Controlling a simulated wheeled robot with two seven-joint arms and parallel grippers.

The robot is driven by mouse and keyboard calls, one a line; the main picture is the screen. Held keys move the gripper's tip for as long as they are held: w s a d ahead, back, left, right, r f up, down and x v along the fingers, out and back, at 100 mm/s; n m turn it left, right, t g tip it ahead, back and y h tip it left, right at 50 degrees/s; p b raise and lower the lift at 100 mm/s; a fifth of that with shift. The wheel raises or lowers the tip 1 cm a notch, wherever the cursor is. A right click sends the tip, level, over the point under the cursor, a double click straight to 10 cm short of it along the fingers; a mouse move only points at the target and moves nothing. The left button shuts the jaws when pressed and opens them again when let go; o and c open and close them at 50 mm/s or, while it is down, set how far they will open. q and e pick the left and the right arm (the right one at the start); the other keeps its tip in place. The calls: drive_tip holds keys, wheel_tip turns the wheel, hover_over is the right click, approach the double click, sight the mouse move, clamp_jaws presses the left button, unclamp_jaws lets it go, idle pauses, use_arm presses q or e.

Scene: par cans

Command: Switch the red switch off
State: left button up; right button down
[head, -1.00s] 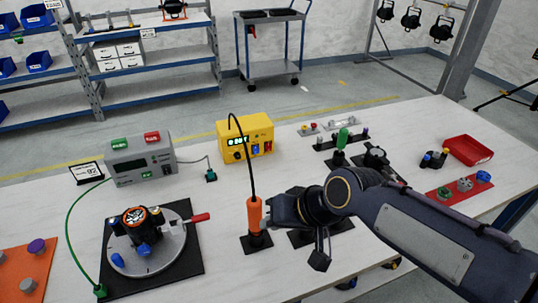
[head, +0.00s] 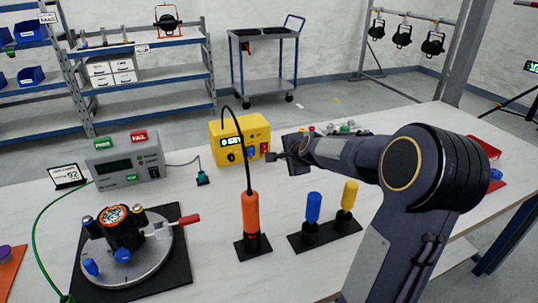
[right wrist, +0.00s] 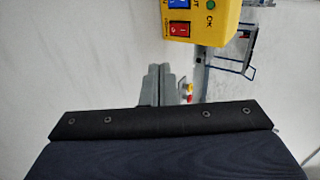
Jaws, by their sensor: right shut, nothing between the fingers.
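The red switch (head: 264,148) sits on the front face of the yellow box (head: 228,131), right of a blue switch (head: 250,153). In the right wrist view the red switch (right wrist: 180,29) shows a pale mark, with a green lamp beside it. I cannot tell its on or off position. My right gripper (head: 271,157) is shut and empty, its tip close to the box's front at the red switch. The right wrist view shows the fingers (right wrist: 160,75) below the switch, with a gap in the picture. Whether they touch cannot be told. My left gripper is not in view.
An orange tool (head: 250,212) with a black cable stands upright in front of the box. Blue and yellow-handled tools (head: 313,207) stand in a black base to its right. A grey meter (head: 125,162) and a turntable fixture (head: 150,262) are at left.

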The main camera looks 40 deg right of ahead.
sight(265, 148)
drive_tip(key=x, duration=1)
drive_tip(key=shift+w+a+f, duration=0.1)
drive_tip(key=shift+f, duration=0.05)
drive_tip(key=shift+w+d, duration=0.2)
drive_tip(key=shift+w, duration=0.4)
drive_tip(key=shift+w+d, duration=0.15)
drive_tip(key=shift+w, duration=0.45)
drive_tip(key=shift+w+d+f, duration=0.15)
drive_tip(key=shift+w+d, duration=0.05)
drive_tip(key=shift+w, duration=0.4)
